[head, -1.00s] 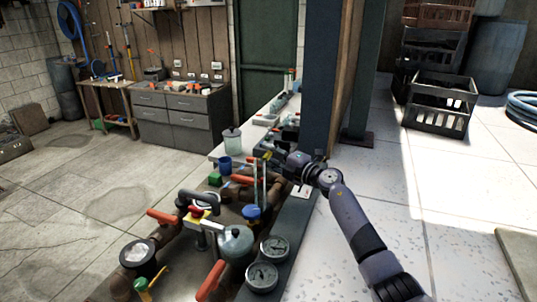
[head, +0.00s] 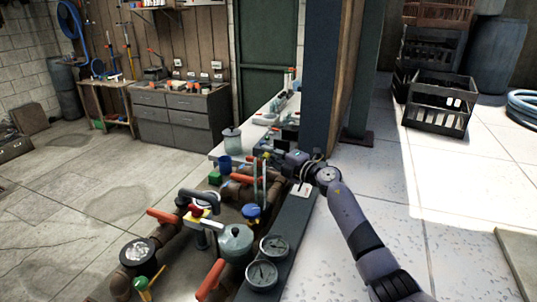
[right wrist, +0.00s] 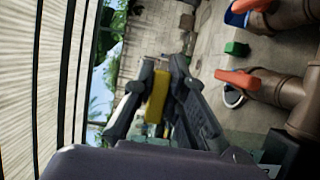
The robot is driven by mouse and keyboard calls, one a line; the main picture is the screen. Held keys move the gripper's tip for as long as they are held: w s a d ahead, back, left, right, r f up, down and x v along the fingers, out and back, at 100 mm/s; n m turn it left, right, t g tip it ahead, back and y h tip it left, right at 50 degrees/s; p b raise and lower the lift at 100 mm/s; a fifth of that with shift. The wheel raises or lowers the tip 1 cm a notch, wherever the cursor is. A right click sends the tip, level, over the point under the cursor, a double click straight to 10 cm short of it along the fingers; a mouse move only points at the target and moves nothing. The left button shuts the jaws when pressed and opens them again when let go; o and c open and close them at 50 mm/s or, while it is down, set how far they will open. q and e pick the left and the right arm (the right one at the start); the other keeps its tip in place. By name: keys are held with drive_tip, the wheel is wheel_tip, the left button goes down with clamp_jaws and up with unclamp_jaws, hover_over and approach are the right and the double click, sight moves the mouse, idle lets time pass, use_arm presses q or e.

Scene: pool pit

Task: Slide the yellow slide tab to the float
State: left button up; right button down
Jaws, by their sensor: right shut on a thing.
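The yellow slide tab (right wrist: 155,97) shows between the fingers of my right gripper (right wrist: 163,68) in the right wrist view, and the gripper is shut on it. In the head view my right gripper (head: 271,156) is at the top of two thin upright tubes (head: 261,180) among the pipes, and it largely hides the tab. I cannot make out the float clearly in either view. My left gripper is not in view.
Brown pipes with red handles (head: 165,216), a teal round vessel (head: 235,243) and two round gauges (head: 262,275) stand close in front. A blue post (head: 320,80) rises just behind my right gripper. A green block (head: 215,177) and blue cup (head: 224,163) are to its left.

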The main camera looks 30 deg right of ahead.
idle(0.4)
wheel_tip(320, 180, down, 6)
drive_tip(key=b, duration=0.3)
drive_tip(key=shift+r, duration=0.2)
drive_tip(key=c, duration=1.6)
unclamp_jaws()
drive_tip(key=shift+s+d, duration=0.1)
drive_tip(key=v, duration=1.1)
drive_tip(key=shift+s+d, duration=0.1)
drive_tip(key=shift+s, duration=0.3)
